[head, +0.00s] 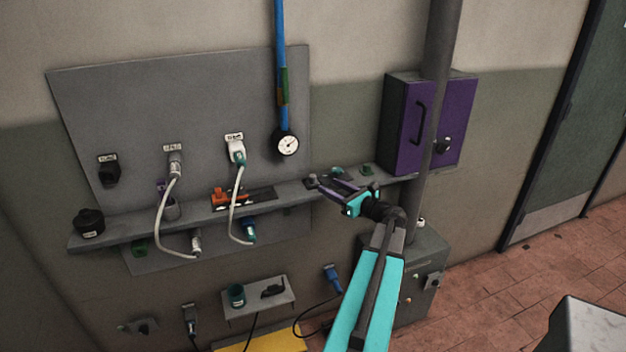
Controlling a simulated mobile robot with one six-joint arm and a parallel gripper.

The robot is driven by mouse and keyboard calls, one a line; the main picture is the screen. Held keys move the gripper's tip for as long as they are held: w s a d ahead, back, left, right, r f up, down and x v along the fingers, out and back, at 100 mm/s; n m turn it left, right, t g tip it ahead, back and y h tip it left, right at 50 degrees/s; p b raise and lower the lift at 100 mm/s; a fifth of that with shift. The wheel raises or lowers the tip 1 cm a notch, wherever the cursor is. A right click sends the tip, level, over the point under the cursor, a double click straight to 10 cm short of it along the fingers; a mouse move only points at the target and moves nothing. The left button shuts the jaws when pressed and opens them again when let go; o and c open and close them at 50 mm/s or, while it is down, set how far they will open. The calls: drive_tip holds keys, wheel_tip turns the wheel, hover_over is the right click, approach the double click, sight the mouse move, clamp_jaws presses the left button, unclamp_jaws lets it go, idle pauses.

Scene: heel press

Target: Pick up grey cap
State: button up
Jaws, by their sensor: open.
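A small grey piece, which looks like the grey cap (311,181), sits on the long grey shelf (205,216) below the gauge. My gripper (325,184) reaches in from the right, low over the shelf, with its dark fingers pointing left toward the grey piece. The fingers are apart and the gripper is open. The fingertips are right beside the grey piece in the picture; I cannot tell whether they touch it or reach around it.
A gauge (288,144) hangs on a blue pipe (280,40) above. Left along the shelf are an orange part (222,196), white hoses (163,215) and a black round knob (89,221). A green piece (367,169) lies behind my gripper. A purple cabinet (402,140) and grey pole stand right.

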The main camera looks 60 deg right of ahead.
sight(317, 184)
drive_tip(key=shift+x, duration=1.35)
drive_tip(key=shift+p+x, duration=1.25)
drive_tip(key=shift+x, duration=0.7)
drive_tip(key=shift+w+d+f, duration=0.1)
drive_tip(key=shift+w+d, duration=0.2)
drive_tip(key=shift+w, duration=0.3)
clamp_jaws()
